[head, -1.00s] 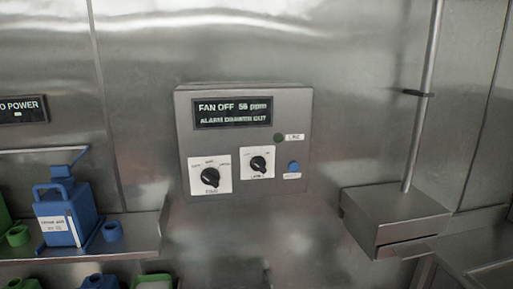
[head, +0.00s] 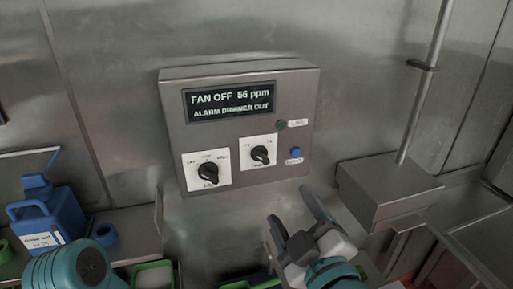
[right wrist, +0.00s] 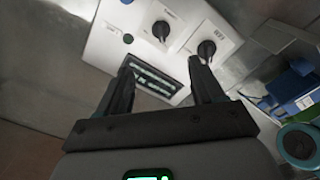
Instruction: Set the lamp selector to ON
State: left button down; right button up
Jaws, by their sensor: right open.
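The lamp selector (head: 260,155) is a small black knob on a white plate, on the lower right of the grey control box. Its plate lettering is too small to read, and I cannot tell its setting. It also shows in the right wrist view (right wrist: 161,30), where the box appears upside down. My right gripper (head: 290,208) is open and empty, below and to the right of the knob, apart from it. In the right wrist view its fingers (right wrist: 162,65) frame the display, with the knob beyond them. My left gripper is out of view.
A larger black fan knob (head: 208,172) sits left of the lamp selector. A blue button (head: 295,153) and a dark green indicator (head: 281,125) are at its right. The display (head: 230,103) reads FAN OFF 56 ppm, ALARM DRAWER OUT. A blue jug (head: 45,218) stands at left; a metal block (head: 385,190) juts out at right.

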aim_at(265, 160)
jog(key=x, duration=1.3)
jog(key=shift+w+a, duration=0.2)
jog(key=shift+w, duration=0.15)
jog(key=shift+w+a+f, duration=0.1)
jog(key=shift+w+a, duration=0.1)
jog(key=shift+w, duration=0.05)
jog(key=shift+w+d, duration=0.1)
jog(key=shift+w, duration=0.05)
jog(key=shift+d, duration=0.1)
